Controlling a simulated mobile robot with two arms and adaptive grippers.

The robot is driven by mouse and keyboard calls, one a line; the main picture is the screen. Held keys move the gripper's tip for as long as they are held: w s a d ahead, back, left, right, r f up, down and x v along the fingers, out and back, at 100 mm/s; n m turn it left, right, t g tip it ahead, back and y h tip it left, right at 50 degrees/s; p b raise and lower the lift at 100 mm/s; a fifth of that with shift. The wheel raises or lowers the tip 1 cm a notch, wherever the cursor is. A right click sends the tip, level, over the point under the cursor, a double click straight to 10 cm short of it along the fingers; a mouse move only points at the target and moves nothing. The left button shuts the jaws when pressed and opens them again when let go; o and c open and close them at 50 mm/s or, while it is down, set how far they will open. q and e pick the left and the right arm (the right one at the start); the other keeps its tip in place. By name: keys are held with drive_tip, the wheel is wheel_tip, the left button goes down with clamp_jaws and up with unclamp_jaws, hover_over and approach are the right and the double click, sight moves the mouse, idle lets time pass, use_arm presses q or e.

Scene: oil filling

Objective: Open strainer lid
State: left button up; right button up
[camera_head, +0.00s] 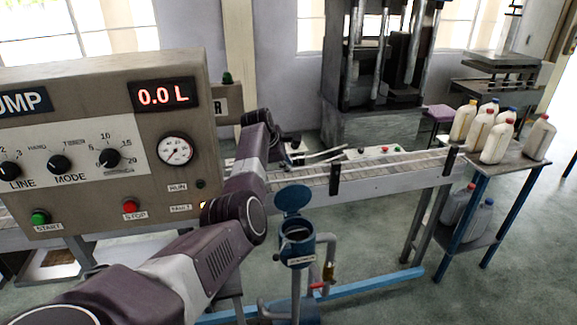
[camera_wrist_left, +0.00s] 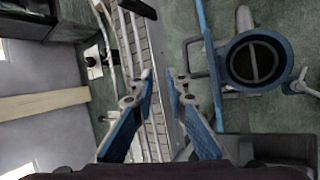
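The strainer (camera_head: 297,243) is a blue round housing on pipes, right of my left arm in the head view. Its round blue lid (camera_head: 292,199) stands raised above the back of the rim, and the dark opening shows. In the left wrist view the strainer (camera_wrist_left: 284,62) is at upper right, its opening crossed by a bar. My left gripper (camera_wrist_left: 160,73) has its fingertips apart with nothing between them. It is beside the strainer and not touching it in view; in the head view its fingers are hard to make out behind my arm. My right gripper is not in view.
A pump panel (camera_head: 100,140) reading 0.0 L stands at left. A conveyor (camera_head: 385,175) runs behind the strainer. Several bottles (camera_head: 497,142) stand on a blue-legged table at right. A blue floor beam (camera_head: 375,284) runs by the strainer's base.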

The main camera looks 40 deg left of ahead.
use_arm(q)
drive_tip(key=shift+s+d, duration=0.35)
drive_tip(key=shift+d, duration=0.2)
drive_tip(key=v, duration=1.2)
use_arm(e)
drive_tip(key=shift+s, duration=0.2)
use_arm(q)
drive_tip(key=shift+w+a, duration=0.1)
drive_tip(key=shift+a, duration=0.05)
drive_tip(key=shift+c, duration=0.4)
